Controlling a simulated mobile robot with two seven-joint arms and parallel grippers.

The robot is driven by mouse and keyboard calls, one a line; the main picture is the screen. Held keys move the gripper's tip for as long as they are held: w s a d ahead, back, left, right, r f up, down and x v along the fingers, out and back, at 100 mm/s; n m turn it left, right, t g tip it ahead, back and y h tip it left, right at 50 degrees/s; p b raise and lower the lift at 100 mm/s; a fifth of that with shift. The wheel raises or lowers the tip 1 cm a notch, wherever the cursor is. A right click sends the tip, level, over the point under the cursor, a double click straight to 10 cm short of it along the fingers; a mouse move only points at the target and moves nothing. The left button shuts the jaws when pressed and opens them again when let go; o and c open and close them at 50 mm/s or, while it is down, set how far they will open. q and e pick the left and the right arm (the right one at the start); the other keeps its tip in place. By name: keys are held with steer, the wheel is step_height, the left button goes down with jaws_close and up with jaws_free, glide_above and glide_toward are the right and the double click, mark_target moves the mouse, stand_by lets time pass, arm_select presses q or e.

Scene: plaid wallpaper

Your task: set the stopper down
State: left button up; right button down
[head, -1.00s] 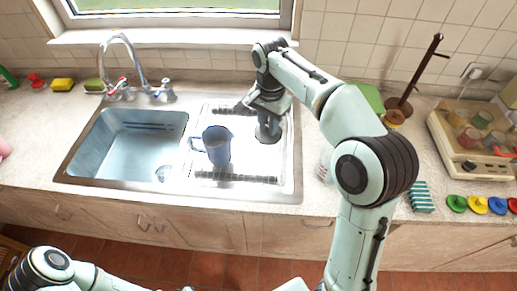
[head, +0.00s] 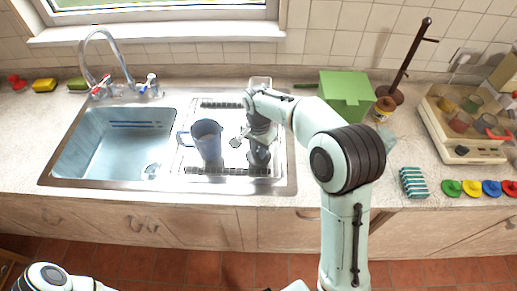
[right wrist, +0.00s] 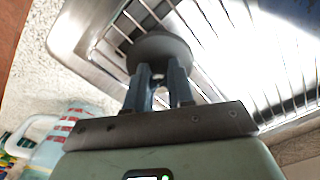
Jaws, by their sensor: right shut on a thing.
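The stopper (right wrist: 158,50) is a dark grey round disc, held between the fingertips of my right gripper (right wrist: 160,88) in the right wrist view. In the head view my right gripper (head: 260,140) points down over the steel draining board (head: 225,104), right of the blue-grey jug (head: 207,146). The stopper (head: 259,158) shows there under the fingers, low over the front right part of the wire rack. I cannot tell whether it touches the rack. My left gripper is out of view; only part of the left arm shows at bottom left.
The sink basin (head: 85,150) lies left of the jug. A striped sponge (head: 413,182) and coloured discs (head: 470,188) line the front right. A red-striped container (right wrist: 80,125) is near my right wrist.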

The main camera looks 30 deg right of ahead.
steer(key=c, duration=1)
jaws_free()
steer(key=shift+f, duration=0.1)
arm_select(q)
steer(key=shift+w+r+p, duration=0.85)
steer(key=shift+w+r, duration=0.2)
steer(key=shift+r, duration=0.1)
arm_select(e)
step_height(320, 180, up, 12)
steer(key=shift+r, duration=0.2)
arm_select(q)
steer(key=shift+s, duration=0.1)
arm_select(e)
steer(key=shift+f, duration=0.1)
